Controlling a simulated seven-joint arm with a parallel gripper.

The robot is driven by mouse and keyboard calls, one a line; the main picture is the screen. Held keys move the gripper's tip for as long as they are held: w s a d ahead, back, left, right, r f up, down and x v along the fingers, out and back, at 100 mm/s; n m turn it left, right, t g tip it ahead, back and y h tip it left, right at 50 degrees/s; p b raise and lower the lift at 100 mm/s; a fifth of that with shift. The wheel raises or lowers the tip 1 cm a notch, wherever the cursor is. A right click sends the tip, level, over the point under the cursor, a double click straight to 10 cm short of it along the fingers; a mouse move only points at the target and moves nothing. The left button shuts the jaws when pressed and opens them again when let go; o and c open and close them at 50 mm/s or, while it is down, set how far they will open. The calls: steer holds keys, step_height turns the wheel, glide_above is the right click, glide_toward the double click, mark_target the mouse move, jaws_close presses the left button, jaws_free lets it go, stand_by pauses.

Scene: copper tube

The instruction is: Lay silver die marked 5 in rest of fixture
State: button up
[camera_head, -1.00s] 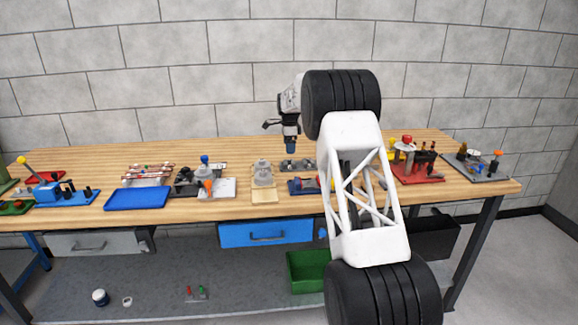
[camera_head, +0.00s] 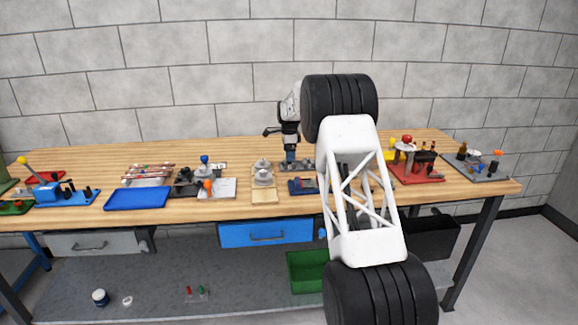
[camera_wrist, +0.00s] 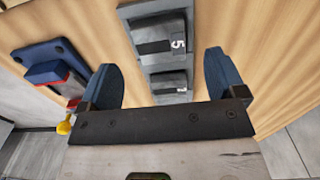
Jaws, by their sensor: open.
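The silver die marked 5 (camera_wrist: 163,36) is a grey block with a dark band and a white 5, seated on a grey holder (camera_wrist: 126,14) in the wrist view. A second grey block (camera_wrist: 170,79) with a less clear white mark sits nearer my gripper (camera_wrist: 160,66). My gripper's two blue fingers are wide apart and empty, on either side of the holder in the picture. In the head view my gripper (camera_head: 290,163) is low over the bench at the holder. I cannot tell which part is the fixture's rest.
A blue and red fixture (camera_wrist: 50,65) stands left of the holder in the wrist view. On the wooden bench (camera_head: 235,150), a grey fixture on a pale base (camera_head: 263,183) is to the left, and a red fixture (camera_head: 418,172) is to the right.

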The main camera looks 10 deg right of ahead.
steer(key=shift+f, duration=2.15)
steer(key=c, duration=1.3)
steer(key=shift+r, duration=0.15)
step_height(320, 180, up, 10)
